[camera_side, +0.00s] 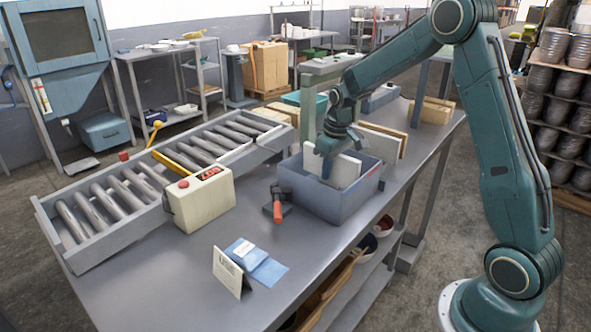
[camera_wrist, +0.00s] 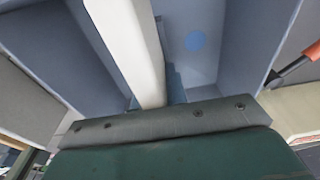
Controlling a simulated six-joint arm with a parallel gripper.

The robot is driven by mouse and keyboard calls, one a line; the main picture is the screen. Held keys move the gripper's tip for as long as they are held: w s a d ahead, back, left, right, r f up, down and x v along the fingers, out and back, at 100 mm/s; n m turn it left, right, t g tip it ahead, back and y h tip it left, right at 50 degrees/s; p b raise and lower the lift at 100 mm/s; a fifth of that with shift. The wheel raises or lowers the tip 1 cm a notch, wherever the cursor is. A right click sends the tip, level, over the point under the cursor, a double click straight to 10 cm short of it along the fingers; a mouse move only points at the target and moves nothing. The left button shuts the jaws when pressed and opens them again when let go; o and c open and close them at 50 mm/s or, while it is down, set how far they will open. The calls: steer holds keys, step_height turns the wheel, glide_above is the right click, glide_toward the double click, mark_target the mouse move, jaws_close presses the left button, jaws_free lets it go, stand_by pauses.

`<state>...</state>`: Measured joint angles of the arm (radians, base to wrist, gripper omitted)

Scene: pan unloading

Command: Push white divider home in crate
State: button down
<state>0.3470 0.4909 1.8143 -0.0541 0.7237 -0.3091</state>
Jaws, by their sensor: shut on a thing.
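The blue-grey crate (camera_side: 340,203) stands on the metal table. The white divider (camera_side: 346,171) is upright inside it, its top above the crate's near rim. My gripper (camera_side: 327,167) reaches down into the crate and is shut on the white divider at its left part. In the wrist view the divider (camera_wrist: 131,45) runs from the top edge down to my gripper, with crate floor on both sides. The fingertips and the divider's lower edge are hidden.
A roller conveyor (camera_side: 125,190) lies to the left, with a cream control box (camera_side: 201,201) at its edge. An orange-handled tool (camera_side: 277,207) lies just left of the crate. A card and blue papers (camera_side: 258,264) are near the front.

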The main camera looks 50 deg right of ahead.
steer(key=shift+f, duration=0.85)
stand_by(0.9)
steer(key=c, duration=1.3)
jaws_free()
steer(key=shift+r, duration=0.15)
steer(key=r, duration=0.4)
steer(key=s+r, duration=0.1)
steer(key=r, duration=0.8)
steer(key=shift+s, duration=0.3)
steer(key=shift+r, duration=0.2)
steer(key=shift+s, duration=0.1)
